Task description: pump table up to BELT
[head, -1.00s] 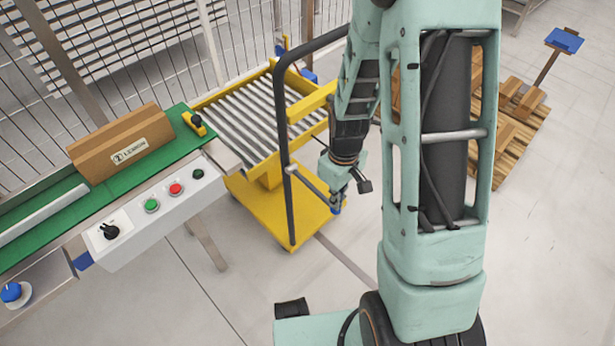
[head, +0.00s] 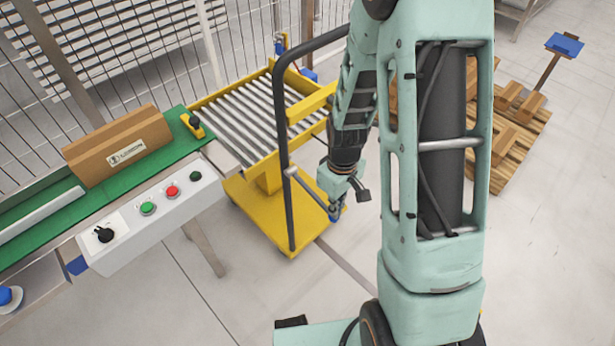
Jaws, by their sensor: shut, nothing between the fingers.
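The yellow lift table (head: 262,188) stands on a wheeled base, with a grey roller top (head: 250,110) and a dark tubular push handle (head: 283,140). The roller top sits at the end of the green conveyor belt (head: 185,148); whether the two are level I cannot tell. A thin grey lever (head: 308,190) slants down from the handle's upright. My gripper (head: 335,213) is shut at the lever's lower end, pointing down, with nothing seen between its fingers. Whether it touches the lever is unclear.
A brown carton (head: 118,148) lies on the belt, near a yellow stop (head: 193,124). A white control box (head: 150,220) with buttons and a knob fronts the conveyor. A wooden pallet (head: 520,150) with brown blocks is at right. Wire fencing stands behind. Floor in front is clear.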

